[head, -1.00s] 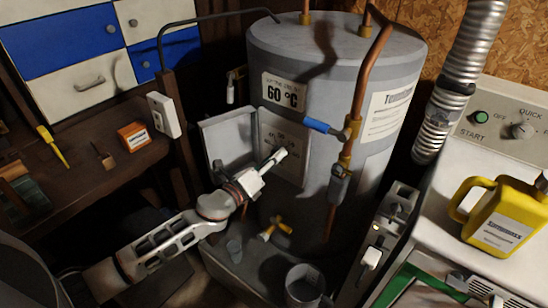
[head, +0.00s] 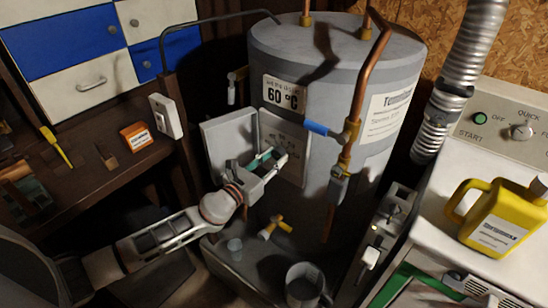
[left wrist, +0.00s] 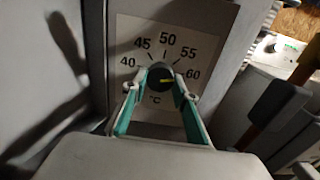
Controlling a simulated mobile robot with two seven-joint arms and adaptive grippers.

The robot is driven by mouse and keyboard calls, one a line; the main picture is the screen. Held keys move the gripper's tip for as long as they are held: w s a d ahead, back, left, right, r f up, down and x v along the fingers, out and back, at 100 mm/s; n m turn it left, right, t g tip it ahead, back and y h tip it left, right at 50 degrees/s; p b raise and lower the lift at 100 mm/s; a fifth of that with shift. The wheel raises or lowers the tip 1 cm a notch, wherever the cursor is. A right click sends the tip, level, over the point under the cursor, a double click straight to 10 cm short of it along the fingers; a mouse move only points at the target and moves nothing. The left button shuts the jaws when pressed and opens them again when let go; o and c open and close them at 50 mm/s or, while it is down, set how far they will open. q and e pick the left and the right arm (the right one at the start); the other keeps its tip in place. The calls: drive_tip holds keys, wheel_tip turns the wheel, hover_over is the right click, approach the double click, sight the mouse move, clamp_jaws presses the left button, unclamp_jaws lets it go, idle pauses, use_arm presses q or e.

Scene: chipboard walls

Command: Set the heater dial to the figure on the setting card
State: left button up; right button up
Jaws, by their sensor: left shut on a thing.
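The setting card (head: 284,92) on the tank reads 60 °C. The heater dial (left wrist: 160,77) is a dark round knob with a yellow pointer mark, on a plate (left wrist: 150,32) marked 40, 45, 50, 55 and 60 °C. Its mark points right, close to the 60 side; the exact alignment is hard to tell. My left gripper (left wrist: 159,76) is shut on the dial, one finger on its left and one on its right. In the head view, my left gripper (head: 272,160) reaches the recess on the tank and hides the dial. My right gripper is in neither view.
An open grey cover (head: 230,140) stands left of the dial plate. A copper pipe with a blue-handled valve (head: 326,129) runs right of it. A yellow tap (head: 275,227) and a metal mug (head: 303,285) are below. A yellow jug (head: 497,215) stands on the white machine at right.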

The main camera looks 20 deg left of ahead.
use_arm(q)
drive_tip(key=shift+f+m, duration=0.1)
drive_tip(key=shift+m, duration=0.3)
drive_tip(key=o, duration=1.1)
drive_tip(key=shift+s, duration=0.1)
drive_tip(key=v, duration=1.2)
